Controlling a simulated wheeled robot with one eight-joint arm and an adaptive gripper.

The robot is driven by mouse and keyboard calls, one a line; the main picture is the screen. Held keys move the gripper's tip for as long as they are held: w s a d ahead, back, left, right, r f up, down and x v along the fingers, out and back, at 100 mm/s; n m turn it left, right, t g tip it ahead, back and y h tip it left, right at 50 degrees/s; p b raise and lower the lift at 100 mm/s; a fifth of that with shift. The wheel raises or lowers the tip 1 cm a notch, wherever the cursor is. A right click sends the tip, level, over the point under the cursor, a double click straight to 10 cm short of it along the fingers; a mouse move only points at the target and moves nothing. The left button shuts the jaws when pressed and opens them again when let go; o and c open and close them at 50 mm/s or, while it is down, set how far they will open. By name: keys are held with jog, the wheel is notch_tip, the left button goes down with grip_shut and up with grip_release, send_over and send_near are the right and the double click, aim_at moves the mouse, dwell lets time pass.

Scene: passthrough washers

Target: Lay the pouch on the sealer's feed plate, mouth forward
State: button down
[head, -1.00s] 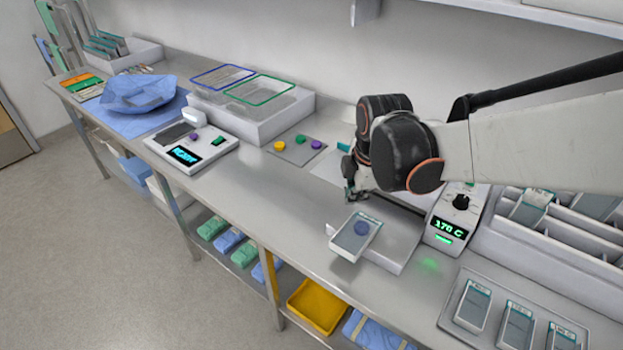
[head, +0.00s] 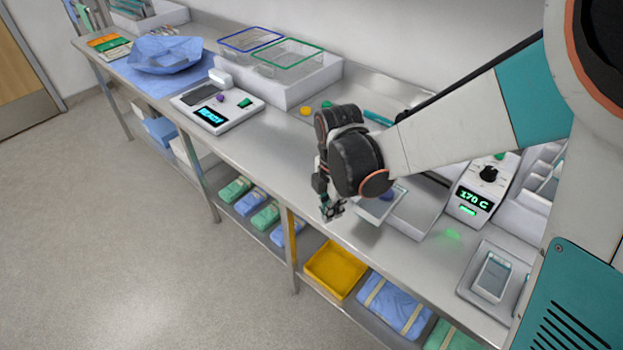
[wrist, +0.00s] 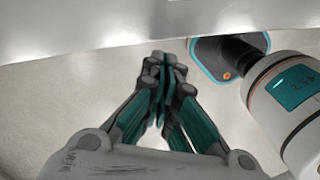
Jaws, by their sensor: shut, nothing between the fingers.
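The pouch (head: 378,209) lies on the pale feed plate (head: 418,213) of the sealer (head: 474,190), whose display reads 170 C. The pouch's near end reaches past the plate's front-left edge, and my arm hides part of it. I cannot tell which way its mouth faces. A blue disc shows on the pouch, mostly covered now. My gripper (head: 332,209) is shut and empty, at the bench's front edge just left of the pouch. In the wrist view its fingertips (wrist: 160,65) are together over the floor, and the pouch is not in sight.
A device with a lit display (head: 215,108) stands further left on the steel bench (head: 262,142). Wire baskets (head: 288,52) are behind it. A tray (head: 464,290) with a pouch is at the right. A yellow bin (head: 336,268) sits on the shelf below.

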aim_at(358, 205)
jog(key=w+d+f, duration=0.1)
jog(key=w+d+f+b, duration=0.1)
jog(key=d+f, duration=0.1)
jog(key=shift+f, duration=0.3)
jog(key=shift+w+d+b, duration=0.25)
jog(key=shift+d+b, duration=0.05)
jog(key=shift+w+d, duration=0.5)
jog(key=shift+d, duration=0.3)
jog(key=shift+w+d, duration=0.5)
jog(key=shift+d, duration=0.3)
